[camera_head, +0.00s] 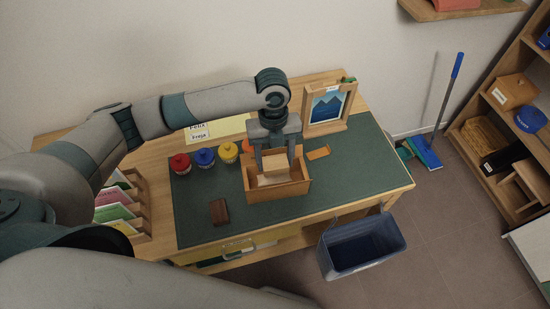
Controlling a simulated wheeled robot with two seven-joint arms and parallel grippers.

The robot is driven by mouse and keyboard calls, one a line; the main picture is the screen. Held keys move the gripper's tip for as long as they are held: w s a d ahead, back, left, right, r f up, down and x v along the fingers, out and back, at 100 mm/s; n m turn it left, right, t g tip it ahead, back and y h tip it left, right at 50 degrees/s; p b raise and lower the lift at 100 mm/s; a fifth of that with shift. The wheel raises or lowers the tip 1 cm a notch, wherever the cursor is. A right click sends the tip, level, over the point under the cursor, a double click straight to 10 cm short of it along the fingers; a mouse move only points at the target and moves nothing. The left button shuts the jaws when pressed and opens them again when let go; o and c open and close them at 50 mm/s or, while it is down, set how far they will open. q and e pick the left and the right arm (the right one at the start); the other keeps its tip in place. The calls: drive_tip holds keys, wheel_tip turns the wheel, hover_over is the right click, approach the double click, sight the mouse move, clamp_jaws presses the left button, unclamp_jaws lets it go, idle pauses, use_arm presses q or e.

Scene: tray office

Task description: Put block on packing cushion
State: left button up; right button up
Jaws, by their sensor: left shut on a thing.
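My left gripper (275,158) points down over an open wooden box (280,192) on the green desk mat. It is shut on a light tan wooden block (276,164), with one finger on each side. A pale surface, apparently the packing cushion (270,181), shows inside the box below the block. Whether the block touches it, I cannot tell. The gripper and block hide the back of the box. My right gripper is not in view.
Red (180,163), blue (204,157) and yellow (228,153) lidded jars stand left of the box. A framed picture (327,106) stands behind right. A dark brown block (219,211) lies front left. A blue bin (361,246) stands below the desk's front edge.

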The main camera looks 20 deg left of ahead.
use_arm(q)
drive_tip(key=shift+f+b, duration=0.35)
drive_tip(key=shift+f, duration=0.45)
drive_tip(key=shift+f+b, duration=0.65)
drive_tip(key=shift+f, duration=1.2)
drive_tip(key=o, duration=1.1)
drive_tip(key=c, duration=0.3)
drive_tip(key=shift+r, duration=0.1)
